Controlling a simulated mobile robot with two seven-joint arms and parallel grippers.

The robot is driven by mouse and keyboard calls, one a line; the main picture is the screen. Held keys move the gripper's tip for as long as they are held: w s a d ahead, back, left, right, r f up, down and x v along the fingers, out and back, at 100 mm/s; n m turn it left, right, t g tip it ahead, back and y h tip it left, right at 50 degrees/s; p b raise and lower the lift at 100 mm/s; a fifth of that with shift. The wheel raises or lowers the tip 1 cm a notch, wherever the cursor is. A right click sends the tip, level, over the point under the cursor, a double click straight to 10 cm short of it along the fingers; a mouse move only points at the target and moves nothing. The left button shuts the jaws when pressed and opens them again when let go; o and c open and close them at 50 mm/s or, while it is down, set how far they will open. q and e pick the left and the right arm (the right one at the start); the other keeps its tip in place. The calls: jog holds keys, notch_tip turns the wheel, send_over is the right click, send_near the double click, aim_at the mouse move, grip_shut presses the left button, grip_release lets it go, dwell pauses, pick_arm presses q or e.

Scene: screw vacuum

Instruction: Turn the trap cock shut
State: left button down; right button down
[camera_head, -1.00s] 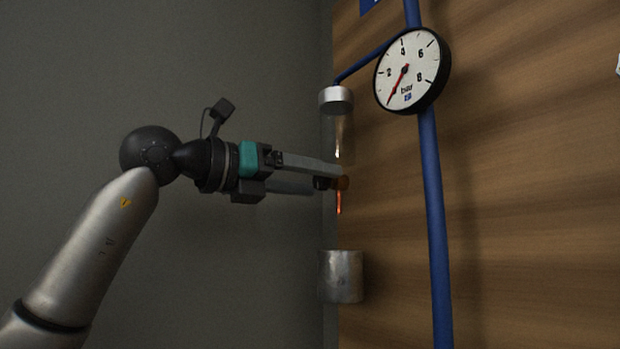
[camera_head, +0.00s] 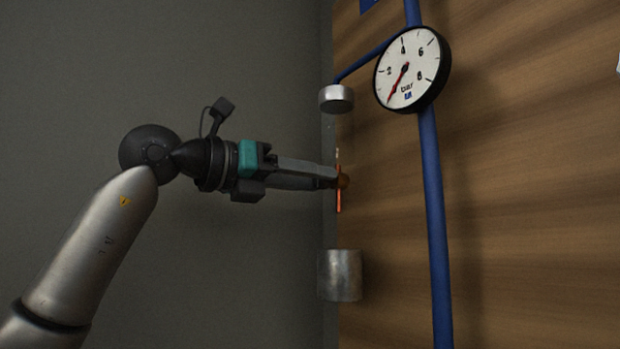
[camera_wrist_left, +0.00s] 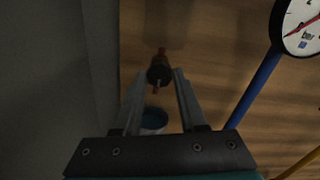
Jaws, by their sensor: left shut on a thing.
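The trap cock (camera_head: 339,202) is a small orange-copper piece on the wooden wall panel, seen as an upright bar in the head view. In the left wrist view its dark round body with copper ends (camera_wrist_left: 158,73) lies between the fingertips. My left gripper (camera_head: 336,180) reaches in from the left and is shut on the cock. The fingers hide part of it in the head view. My right gripper is in neither view.
A metal cap (camera_head: 336,99) is above the cock and a metal cup (camera_head: 341,276) below. A round bar gauge (camera_head: 411,70) and a vertical blue pipe (camera_head: 434,220) stand to the right. A grey wall (camera_head: 230,60) is on the left.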

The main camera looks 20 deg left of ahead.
pick_arm(q)
jog(key=shift+w+a+r+m+p, duration=0.1)
jog(key=shift+m+p, duration=1.5)
jog(key=shift+m, duration=2.4)
jog(key=shift+a+m+p, duration=0.1)
jog(key=shift+m+p, duration=1.5)
jog(key=shift+m, duration=2.7)
jog(key=c, duration=0.6)
grip_release()
jog(key=shift+o, duration=0.7)
jog(key=shift+r, duration=0.1)
